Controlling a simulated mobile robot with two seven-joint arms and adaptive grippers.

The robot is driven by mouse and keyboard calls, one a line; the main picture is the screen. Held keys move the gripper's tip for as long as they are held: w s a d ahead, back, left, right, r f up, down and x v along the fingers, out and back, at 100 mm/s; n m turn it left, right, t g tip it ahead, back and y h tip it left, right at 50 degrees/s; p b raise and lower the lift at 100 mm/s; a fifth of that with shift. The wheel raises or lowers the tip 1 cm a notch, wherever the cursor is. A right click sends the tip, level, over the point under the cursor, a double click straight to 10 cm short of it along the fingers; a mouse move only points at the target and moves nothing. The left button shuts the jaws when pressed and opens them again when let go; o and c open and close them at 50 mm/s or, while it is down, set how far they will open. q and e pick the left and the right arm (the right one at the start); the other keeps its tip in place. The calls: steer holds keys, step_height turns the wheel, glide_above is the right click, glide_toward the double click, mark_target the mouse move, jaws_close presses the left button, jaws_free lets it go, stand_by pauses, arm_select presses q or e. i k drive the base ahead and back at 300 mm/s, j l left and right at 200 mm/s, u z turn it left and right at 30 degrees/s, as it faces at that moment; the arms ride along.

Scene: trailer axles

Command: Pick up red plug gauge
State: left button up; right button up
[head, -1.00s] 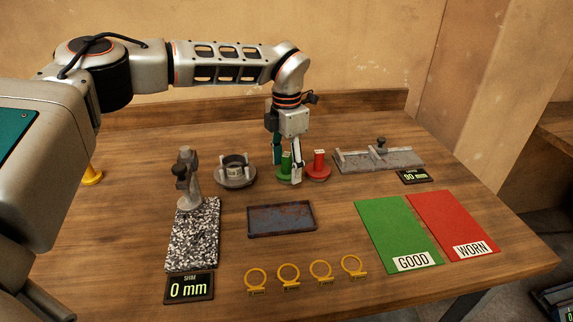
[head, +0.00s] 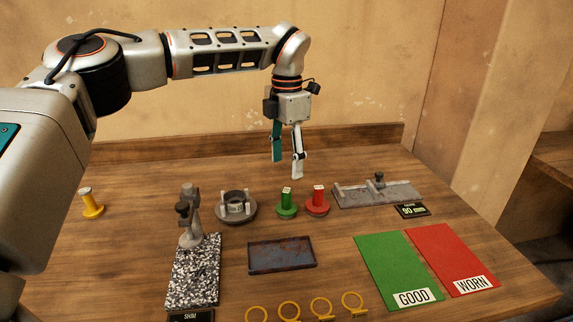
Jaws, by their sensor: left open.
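The red plug gauge (head: 318,203) stands upright on its round red base near the back middle of the table. The green plug gauge (head: 287,204) stands just left of it, also upright. My left gripper (head: 287,169) points down above and behind the two gauges. Its fingers are apart, with nothing between them and clear of both gauges. My right gripper does not show.
A grey ring part (head: 236,207) is left of the gauges, and a grey fixture (head: 350,196) is to the right. A stand on a speckled plate (head: 193,275), a dark tray (head: 258,261), green mat (head: 391,275), red mat (head: 450,262) and yellow rings (head: 289,309) lie nearer.

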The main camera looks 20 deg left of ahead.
mark_target(318, 207)
steer(key=k+l, duration=0.25)
steer(key=k, duration=0.2)
steer(key=k+l, duration=0.3)
steer(key=k, duration=0.2)
